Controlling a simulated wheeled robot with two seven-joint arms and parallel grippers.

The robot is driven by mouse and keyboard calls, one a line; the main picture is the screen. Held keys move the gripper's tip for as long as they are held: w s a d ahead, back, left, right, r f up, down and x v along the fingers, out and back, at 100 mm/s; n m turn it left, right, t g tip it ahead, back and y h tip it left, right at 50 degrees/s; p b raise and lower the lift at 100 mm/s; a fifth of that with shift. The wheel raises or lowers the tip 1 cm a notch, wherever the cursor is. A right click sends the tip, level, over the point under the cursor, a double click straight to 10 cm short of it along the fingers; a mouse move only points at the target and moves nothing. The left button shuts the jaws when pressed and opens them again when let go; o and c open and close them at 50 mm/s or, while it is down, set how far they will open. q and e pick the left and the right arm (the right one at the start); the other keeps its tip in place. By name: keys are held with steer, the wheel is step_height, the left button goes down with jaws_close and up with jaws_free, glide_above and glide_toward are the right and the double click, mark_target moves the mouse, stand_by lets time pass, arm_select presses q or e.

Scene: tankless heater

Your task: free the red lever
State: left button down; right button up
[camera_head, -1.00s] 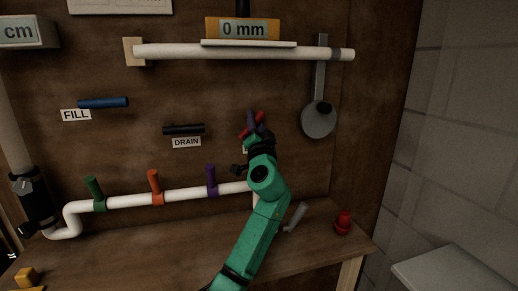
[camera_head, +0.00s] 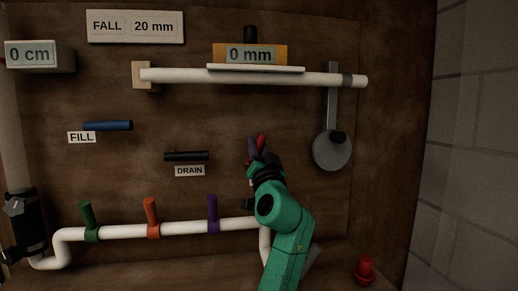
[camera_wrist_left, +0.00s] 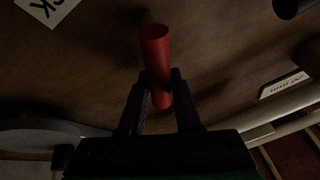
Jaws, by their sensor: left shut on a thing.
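The red lever (camera_head: 261,142) sticks out from the brown wooden board, right of the black DRAIN lever (camera_head: 187,156). My left gripper (camera_head: 257,151) is shut on the red lever and hides most of it in the head view. In the left wrist view the red lever (camera_wrist_left: 157,62) is a plain round bar between the two fingers (camera_wrist_left: 160,98), its end pointing past the fingertips. A white label (camera_wrist_left: 47,10) beside it is only partly in view. My right gripper is not in view.
A blue FILL lever (camera_head: 107,126) is at the left. A white pipe (camera_head: 180,229) with green, orange and purple handles runs below. A grey round-ended arm (camera_head: 332,150) hangs right of my gripper. A red knob (camera_head: 364,270) stands lower right. A gauge reads 0 mm (camera_head: 250,55).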

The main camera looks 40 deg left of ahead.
mark_target(259, 149)
arm_select(q)
steer(key=c, duration=0.6)
jaws_free()
steer(key=b+v, duration=0.1)
steer(key=v, duration=0.6)
steer(key=shift+f+b, duration=0.1)
steer(key=shift+b, duration=0.3)
steer(key=shift+s+d, duration=0.1)
steer(key=shift+d, duration=0.05)
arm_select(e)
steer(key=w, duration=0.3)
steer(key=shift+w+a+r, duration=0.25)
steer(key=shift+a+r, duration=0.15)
